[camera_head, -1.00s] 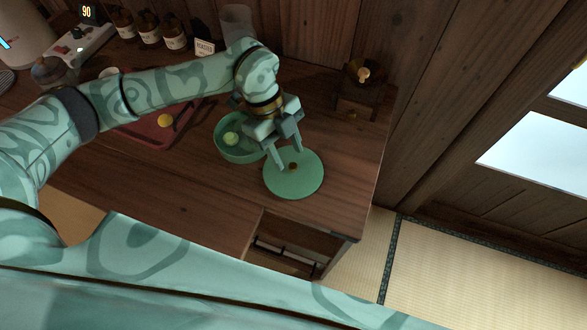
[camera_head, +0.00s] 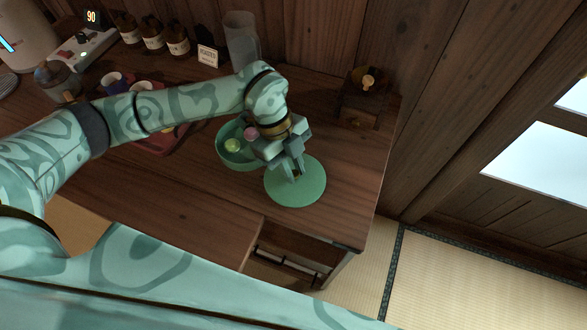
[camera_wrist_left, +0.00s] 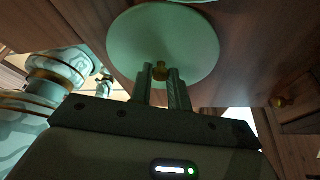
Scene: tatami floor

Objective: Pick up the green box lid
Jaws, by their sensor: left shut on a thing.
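The green box lid (camera_head: 312,188) is a round flat disc with a small brown-gold knob at its centre, near the right end of the wooden counter. My left gripper (camera_head: 294,179) is over the lid and shut on its knob. In the left wrist view the two fingers stand on either side of the knob (camera_wrist_left: 160,72), with the lid's disc (camera_wrist_left: 165,30) beyond. I cannot tell whether the lid touches the counter. The round green box (camera_head: 228,160) is open just left of the lid, with a yellow-green ball and a pink ball in it. My right gripper is not seen.
A red tray (camera_head: 155,145) is partly behind my left arm. Bottles (camera_head: 177,36), a small sign (camera_head: 208,55) and a clear container (camera_head: 241,38) line the back. A wooden grinder (camera_head: 359,100) stands at back right. The counter front is clear; a drawer (camera_head: 290,255) is open below.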

